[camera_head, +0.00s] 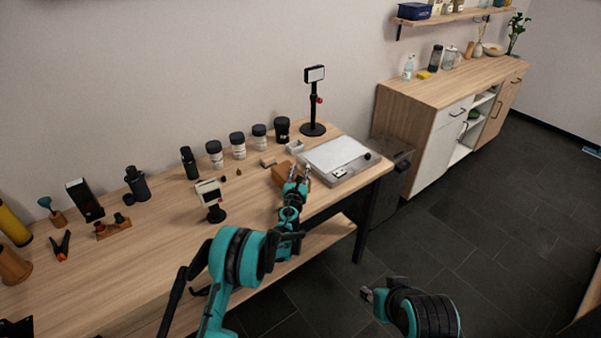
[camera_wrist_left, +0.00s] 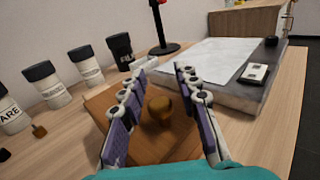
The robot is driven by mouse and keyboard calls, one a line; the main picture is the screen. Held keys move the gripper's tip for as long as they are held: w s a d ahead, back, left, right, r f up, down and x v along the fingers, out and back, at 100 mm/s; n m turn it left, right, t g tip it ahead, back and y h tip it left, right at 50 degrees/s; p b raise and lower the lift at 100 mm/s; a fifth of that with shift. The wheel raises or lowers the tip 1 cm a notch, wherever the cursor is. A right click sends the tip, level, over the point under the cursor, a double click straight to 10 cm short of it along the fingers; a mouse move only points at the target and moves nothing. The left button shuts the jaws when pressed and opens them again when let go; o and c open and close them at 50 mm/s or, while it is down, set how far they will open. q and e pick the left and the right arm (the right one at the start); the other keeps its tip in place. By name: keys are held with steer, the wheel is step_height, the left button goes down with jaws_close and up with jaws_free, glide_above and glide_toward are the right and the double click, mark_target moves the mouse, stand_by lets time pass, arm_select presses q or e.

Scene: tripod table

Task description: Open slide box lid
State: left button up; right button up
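The slide box is a brown wooden box (camera_wrist_left: 92,103) with a round wooden knob (camera_wrist_left: 160,108) on top. In the head view the box (camera_head: 281,172) stands on the table beside the grey tray, partly hidden by my left gripper. My left gripper (camera_head: 299,172) is open above the box. In the left wrist view its two fingers (camera_wrist_left: 160,82) stand on either side of the knob, with gaps showing between. Whether the lid is raised cannot be told. My right gripper (camera_head: 367,294) is low over the floor, away from the table; its finger state is unclear.
A grey tray (camera_head: 360,175) with a white sheet lies right of the box. Several dark-lidded jars (camera_head: 238,146) stand behind it, near a black stand (camera_head: 313,128). A small display (camera_head: 210,195) stands to the left. The table's front edge is close.

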arm_select(q)
steer(key=shift+w, duration=0.25)
steer(key=shift+c, duration=0.3)
jaws_close()
steer(key=shift+r, duration=0.1)
